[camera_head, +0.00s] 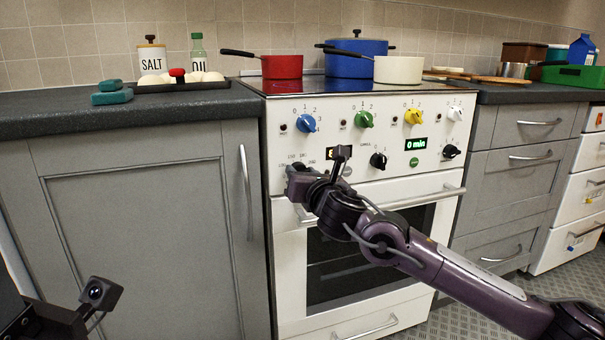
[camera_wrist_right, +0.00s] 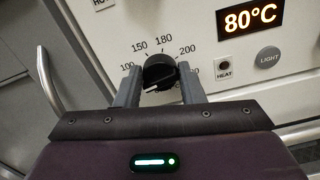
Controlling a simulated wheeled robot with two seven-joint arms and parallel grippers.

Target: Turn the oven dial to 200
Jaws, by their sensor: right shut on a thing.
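The black oven dial (camera_wrist_right: 159,68) sits on the white oven panel, with 100, 150, 180 and 200 printed around it in the wrist view. A pale mark shows low on its face; its exact setting is hard to read. The orange display (camera_wrist_right: 250,18) reads 80°C. My right gripper (camera_wrist_right: 160,84) is shut on the dial, one finger on each side. In the head view the right gripper (camera_head: 296,180) reaches the panel's left part and mostly hides the dial. Only part of my left wrist shows at the lower left; its fingers are out of view.
Blue (camera_head: 306,123), green (camera_head: 364,119) and yellow (camera_head: 413,116) knobs line the panel above. The oven door handle (camera_head: 420,197) runs just below. A red pan (camera_head: 282,67), blue pot (camera_head: 350,65) and cream pan (camera_head: 399,70) stand on the hob.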

